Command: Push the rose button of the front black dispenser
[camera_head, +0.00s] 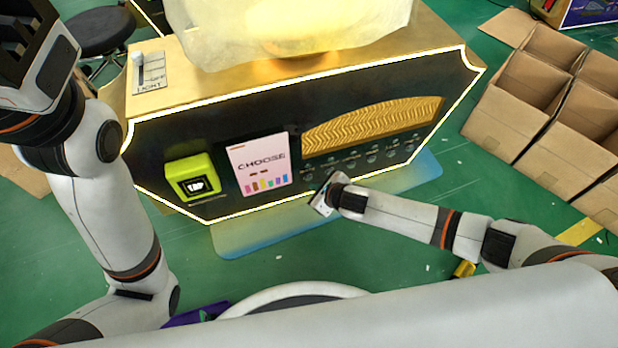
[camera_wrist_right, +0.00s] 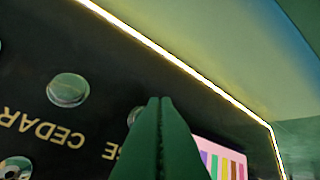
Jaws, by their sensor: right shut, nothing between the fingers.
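The black dispenser (camera_head: 215,140), with a glowing edge, stands in front of me, with a row of round buttons and labels low on its right half. My right gripper (camera_head: 328,182) is at the left end of that row. In the right wrist view its fingers (camera_wrist_right: 160,105) are shut and empty, pointing at the panel. They partly cover a button (camera_wrist_right: 134,116) whose upside-down label (camera_wrist_right: 110,152) shows only last letters that fit "ROSE". Contact with it cannot be told. The CEDAR button (camera_wrist_right: 68,89) is beside it. My left gripper (camera_head: 18,28) is partly in view at top left, its jaws unclear.
A pink CHOOSE sign (camera_head: 262,163) and a lime-green box (camera_head: 193,180) are on the panel left of the buttons. A light switch (camera_head: 150,72) and a pale draped shape (camera_head: 290,35) are on top. Cardboard boxes (camera_head: 510,118) stand at right. A stool (camera_head: 98,30) is behind.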

